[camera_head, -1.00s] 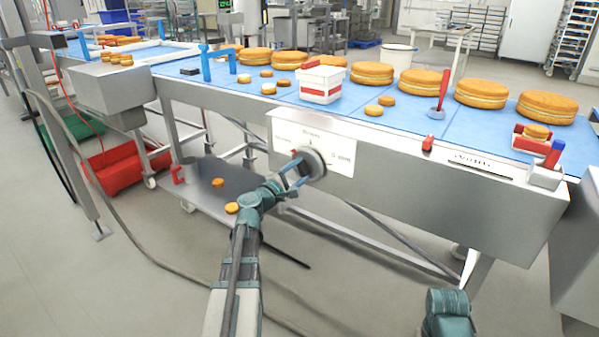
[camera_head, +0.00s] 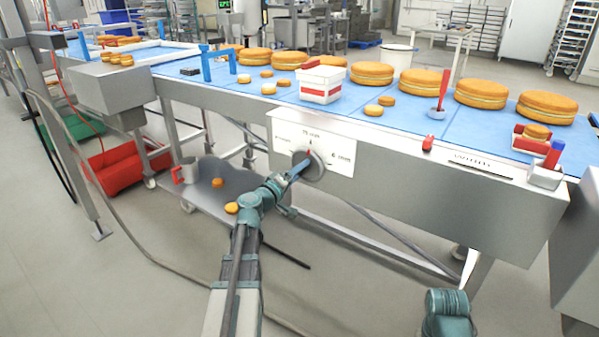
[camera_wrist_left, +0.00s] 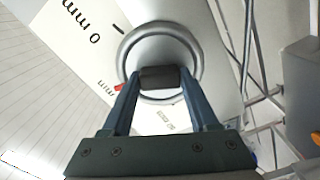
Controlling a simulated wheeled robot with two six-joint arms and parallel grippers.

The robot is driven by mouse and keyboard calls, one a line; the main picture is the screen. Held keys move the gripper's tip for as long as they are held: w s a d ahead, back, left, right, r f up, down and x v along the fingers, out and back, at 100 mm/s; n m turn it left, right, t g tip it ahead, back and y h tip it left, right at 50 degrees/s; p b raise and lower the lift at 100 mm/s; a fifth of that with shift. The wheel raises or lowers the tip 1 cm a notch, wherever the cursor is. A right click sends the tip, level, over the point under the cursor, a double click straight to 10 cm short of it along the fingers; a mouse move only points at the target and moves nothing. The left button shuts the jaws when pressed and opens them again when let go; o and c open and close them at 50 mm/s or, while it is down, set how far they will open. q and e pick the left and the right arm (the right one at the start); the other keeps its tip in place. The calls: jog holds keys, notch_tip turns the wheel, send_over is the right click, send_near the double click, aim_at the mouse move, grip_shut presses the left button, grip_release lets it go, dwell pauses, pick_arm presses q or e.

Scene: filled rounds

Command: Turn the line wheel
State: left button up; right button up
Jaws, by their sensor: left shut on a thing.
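The line wheel (camera_head: 316,166) is a round silver dial on a white marked panel on the side of the conveyor frame. In the left wrist view it is a silver disc (camera_wrist_left: 192,46) with a dark grip bar (camera_wrist_left: 159,77) across its middle. My left gripper (camera_head: 300,169) comes from the lower left and is shut on the wheel. In the left wrist view its two blue fingers (camera_wrist_left: 160,84) stand on either side of the grip bar. A small red mark shows at the wheel's edge. My right gripper is out of view; only part of the right arm shows at bottom right.
The blue conveyor belt (camera_head: 330,113) above carries several large filled rounds, small rounds and a white tub (camera_head: 322,84). A low grey shelf (camera_head: 245,178) with a mug and small rounds is at left. A red crate (camera_head: 125,165) lies on the floor.

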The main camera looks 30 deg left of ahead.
pick_arm(q)
jog(key=m, duration=1.2)
jog(key=shift+s+d, duration=0.1)
jog(key=shift+m, duration=0.4)
jog(key=o, duration=1.4)
jog(key=s, duration=0.9)
jog(key=s+a, duration=0.1)
jog(key=s, duration=0.3)
jog(key=shift+s+a, duration=0.1)
jog(key=shift+s, duration=0.25)
